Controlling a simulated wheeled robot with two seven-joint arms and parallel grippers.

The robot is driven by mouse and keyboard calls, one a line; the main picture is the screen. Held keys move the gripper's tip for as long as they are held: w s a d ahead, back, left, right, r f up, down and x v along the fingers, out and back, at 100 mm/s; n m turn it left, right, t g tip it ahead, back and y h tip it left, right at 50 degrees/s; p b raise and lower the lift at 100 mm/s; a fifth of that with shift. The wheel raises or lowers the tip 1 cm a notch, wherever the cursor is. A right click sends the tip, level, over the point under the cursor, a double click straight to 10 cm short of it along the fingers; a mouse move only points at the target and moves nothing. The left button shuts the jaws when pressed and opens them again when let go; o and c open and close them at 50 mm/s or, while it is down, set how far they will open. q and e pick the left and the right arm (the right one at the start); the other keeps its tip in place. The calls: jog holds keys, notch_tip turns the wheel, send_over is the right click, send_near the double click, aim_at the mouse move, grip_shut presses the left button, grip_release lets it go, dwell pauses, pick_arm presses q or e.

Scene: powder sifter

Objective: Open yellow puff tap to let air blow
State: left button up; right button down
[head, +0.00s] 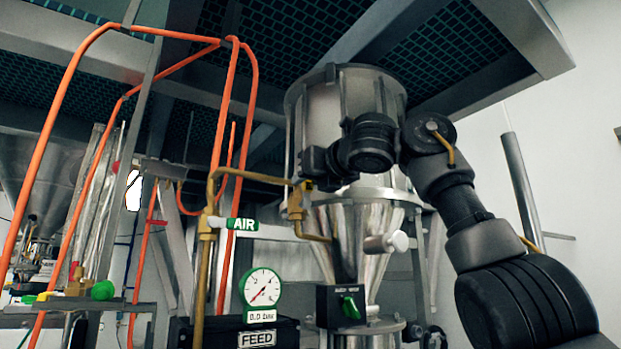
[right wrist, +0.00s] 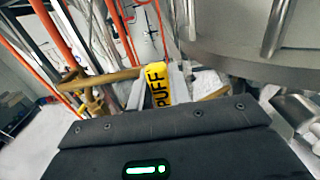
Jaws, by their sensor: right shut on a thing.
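The yellow puff tap, lettered PUFF, shows in the right wrist view (right wrist: 156,84), just beyond the dark body of my gripper. In the head view only a small yellow bit of it (head: 308,186) shows, at the brass pipe in front of the steel hopper. My right gripper (head: 306,178) reaches in from the right at this spot and is shut on the tap. Its fingertips are small and mostly hidden in the head view, so the exact grip and the tap's angle are hard to tell. My left gripper is not in view.
The steel hopper (head: 335,120) stands close behind my right gripper. The brass pipe (head: 205,260) and orange pipes (head: 225,100) run to the left.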

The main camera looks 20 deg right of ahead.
jog(key=shift+r, duration=0.1)
jog(key=c, duration=1.3)
grip_release()
jog(key=shift+s, duration=0.15)
jog(key=b+v, duration=0.5)
jog(key=v, duration=0.5)
jog(key=shift+s, duration=0.3)
jog(key=shift+a, duration=0.1)
